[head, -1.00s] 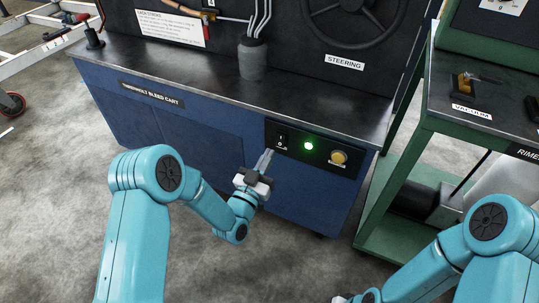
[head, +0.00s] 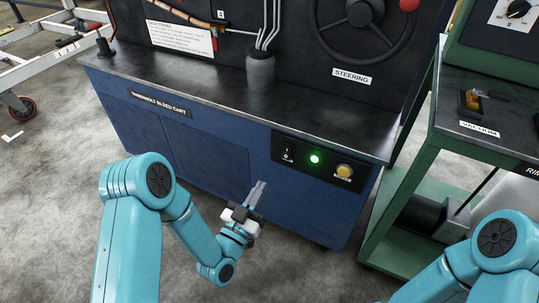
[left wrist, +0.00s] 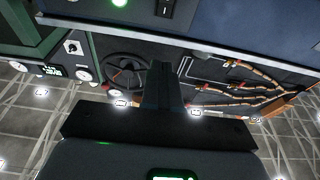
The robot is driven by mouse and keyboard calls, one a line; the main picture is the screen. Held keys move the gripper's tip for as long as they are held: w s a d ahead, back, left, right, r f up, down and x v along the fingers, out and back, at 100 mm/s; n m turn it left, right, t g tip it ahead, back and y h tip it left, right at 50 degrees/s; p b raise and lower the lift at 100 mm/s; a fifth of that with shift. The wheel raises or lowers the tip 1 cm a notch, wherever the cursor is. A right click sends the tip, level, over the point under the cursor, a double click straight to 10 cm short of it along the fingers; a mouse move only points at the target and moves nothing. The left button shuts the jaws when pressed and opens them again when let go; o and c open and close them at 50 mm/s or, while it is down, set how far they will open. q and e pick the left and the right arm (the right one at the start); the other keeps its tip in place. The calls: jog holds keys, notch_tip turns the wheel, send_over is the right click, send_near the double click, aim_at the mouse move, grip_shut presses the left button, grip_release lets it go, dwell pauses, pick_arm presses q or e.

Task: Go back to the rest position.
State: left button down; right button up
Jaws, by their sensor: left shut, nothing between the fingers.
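My left gripper (head: 257,195) is in front of the blue bleed cart (head: 200,145), below and left of its control panel (head: 318,160). Its fingers are shut together with nothing between them, and they are apart from the panel. The shut fingers also show in the left wrist view (left wrist: 162,88). The panel carries a black rocker switch (head: 288,153), a lit green lamp (head: 315,159) and a yellow button (head: 345,171). My right arm shows at the lower right, but its gripper is out of view.
A green cart (head: 445,150) with a vacuum label stands to the right. A grey cup (head: 261,72) holding tubes stands on the blue cart's top, near a steering wheel (head: 368,20). A white wheeled frame (head: 40,70) is at the far left. Grey floor lies in front.

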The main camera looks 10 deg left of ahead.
pick_arm(q)
jog(key=s+f+n+g+y, duration=0.1)
jog(key=s+f+g, duration=0.2)
jog(key=f+g, duration=0.35)
jog(key=s+f+n+g+y, duration=0.1)
jog(key=s+f+g, duration=0.2)
jog(key=f, duration=0.6)
jog(key=s+f+n+g, duration=0.25)
jog(key=s+g, duration=0.25)
jog(key=s, duration=0.4)
jog(key=s+f+n+g, duration=0.1)
jog(key=s+f+g, duration=0.35)
jog(key=s, duration=0.35)
notch_tip(320, 180, up, 23)
jog(key=p, duration=2.3)
jog(key=shift+s+d+r+g, duration=0.2)
jog(key=shift+d+g, duration=0.1)
jog(key=shift+d, duration=0.15)
